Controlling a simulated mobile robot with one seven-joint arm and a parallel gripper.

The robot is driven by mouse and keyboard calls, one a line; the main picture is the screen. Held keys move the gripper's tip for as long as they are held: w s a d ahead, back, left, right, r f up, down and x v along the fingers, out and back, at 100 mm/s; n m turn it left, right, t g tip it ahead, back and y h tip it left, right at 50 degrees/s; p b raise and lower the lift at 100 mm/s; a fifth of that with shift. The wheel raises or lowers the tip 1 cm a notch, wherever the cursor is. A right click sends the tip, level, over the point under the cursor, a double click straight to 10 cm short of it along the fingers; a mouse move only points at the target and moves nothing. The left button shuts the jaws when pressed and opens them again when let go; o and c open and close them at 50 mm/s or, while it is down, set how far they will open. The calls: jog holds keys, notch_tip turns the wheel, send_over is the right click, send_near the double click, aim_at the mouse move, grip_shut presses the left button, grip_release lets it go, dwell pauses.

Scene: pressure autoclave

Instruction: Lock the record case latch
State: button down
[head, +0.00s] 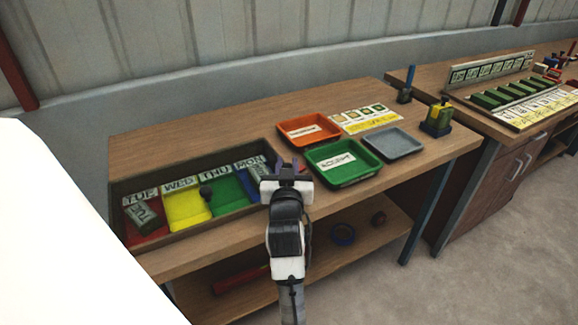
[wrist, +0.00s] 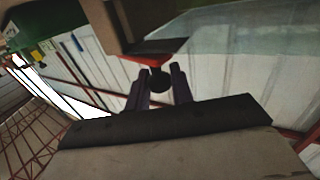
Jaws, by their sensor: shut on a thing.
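The wooden case (head: 195,237) with day-labelled coloured compartments lies on the near table in the head view; I take it to be the record case. My gripper (head: 287,167) is at its right end, beside the MON compartment, and its arm hides part of that end. In the wrist view my gripper (wrist: 160,88) is shut on a dark round knob (wrist: 158,80), which sits between the two fingers. A red piece (wrist: 150,59) shows just above the knob, under a brown edge. I take the knob to be the latch's handle; the latch's position cannot be told.
An orange tray (head: 309,129), a green tray (head: 345,181) and a grey tray (head: 394,146) stand right of my gripper. A lower shelf (head: 345,262) runs beneath.

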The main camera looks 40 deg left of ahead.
jog(key=shift+w+a+f+m+t+h+b, duration=0.1)
jog(key=shift+a+m+t+h+b, duration=0.2)
jog(key=shift+m+t+h+b, duration=0.45)
jog(key=shift+w+a+f+m+t+h+b, duration=0.1)
jog(key=shift+a+m+t+h+b, duration=0.35)
jog(key=shift+h, duration=0.6)
jog(key=shift+d+r+m+h+b, duration=0.1)
jog(key=shift+r+m+h+b, duration=0.05)
jog(key=shift+m+h+b, duration=0.3)
jog(key=shift+h, duration=0.25)
jog(key=c, duration=1.3)
grip_release()
jog(key=shift+s, duration=0.15)
jog(key=b+v, duration=0.3)
jog(key=v, duration=1)
jog(key=shift+s+d, duration=0.2)
jog(key=shift+s, duration=0.05)
